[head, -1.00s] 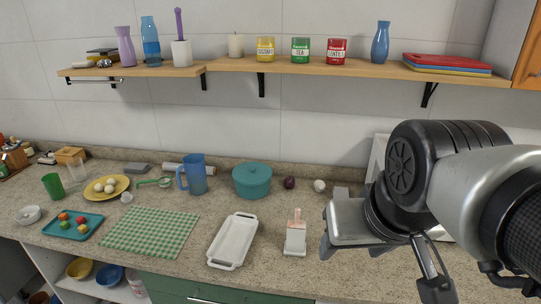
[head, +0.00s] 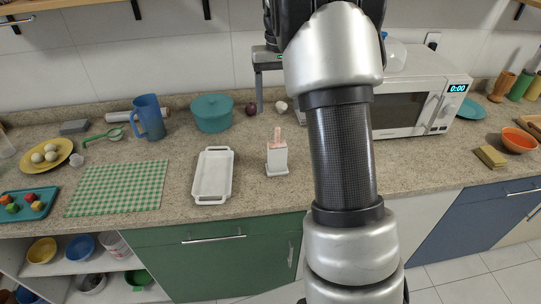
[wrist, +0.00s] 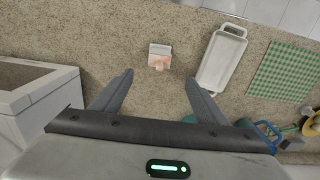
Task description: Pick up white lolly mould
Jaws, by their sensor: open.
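The white lolly mould (head: 277,160) stands on the speckled counter in the head view, a small white block on a base with pink sticks or tops showing above it. In the wrist view the mould (wrist: 160,49) lies ahead of my gripper (wrist: 159,77), near the middle between the two fingertips in the picture. My gripper is open and empty, its fingers spread. It is above the counter and apart from the mould. In the head view my arm hides most of the gripper; one grey finger (head: 259,92) shows behind and above the mould.
A white tray (head: 212,176) lies left of the mould, with a green checked cloth (head: 117,188) beyond it. A teal pot (head: 212,113), a dark onion-like item (head: 252,109) and a white bulb (head: 281,106) stand behind. A microwave (head: 412,104) stands to the right.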

